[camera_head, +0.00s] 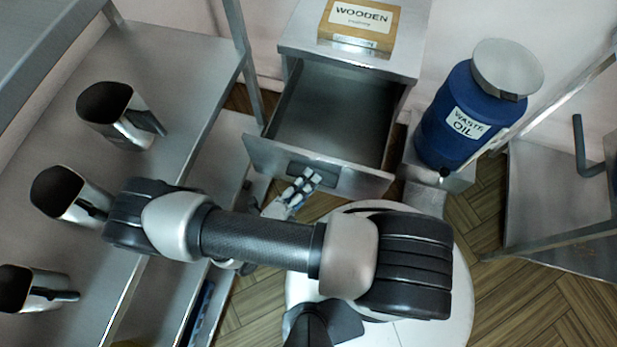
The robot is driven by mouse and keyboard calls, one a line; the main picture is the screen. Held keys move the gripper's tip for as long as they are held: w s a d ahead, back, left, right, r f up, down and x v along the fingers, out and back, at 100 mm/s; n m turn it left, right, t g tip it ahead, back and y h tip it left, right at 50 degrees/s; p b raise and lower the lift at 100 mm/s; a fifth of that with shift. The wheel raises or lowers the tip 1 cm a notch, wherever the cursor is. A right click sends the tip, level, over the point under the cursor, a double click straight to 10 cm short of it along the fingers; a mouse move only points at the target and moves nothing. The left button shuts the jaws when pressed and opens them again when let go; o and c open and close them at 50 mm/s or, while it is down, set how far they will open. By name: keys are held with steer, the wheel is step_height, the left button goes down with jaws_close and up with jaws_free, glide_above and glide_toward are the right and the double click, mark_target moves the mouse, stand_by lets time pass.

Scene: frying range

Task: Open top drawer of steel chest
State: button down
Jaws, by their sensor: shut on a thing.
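The steel chest (298,38) stands against the back wall. Its top drawer (348,180) is pulled well out toward me, and its empty-looking inside shows. A dark recessed handle (318,173) sits in the middle of the drawer front. My gripper (311,174) is at this handle, with its fingers shut on it. The exact grip on the handle is small and partly hidden by the fingers. My arm crosses the lower middle of the view.
A box labelled wooden (360,24) sits on the chest. A blue waste oil drum (462,118) stands right of it. A steel table (185,75) with several metal scoops (115,110) is at left, close to my arm. A steel rack (555,190) is at right.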

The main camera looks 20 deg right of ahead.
steer(key=c, duration=1.6)
jaws_free()
steer(key=shift+c, duration=0.2)
steer(key=v, duration=1.2)
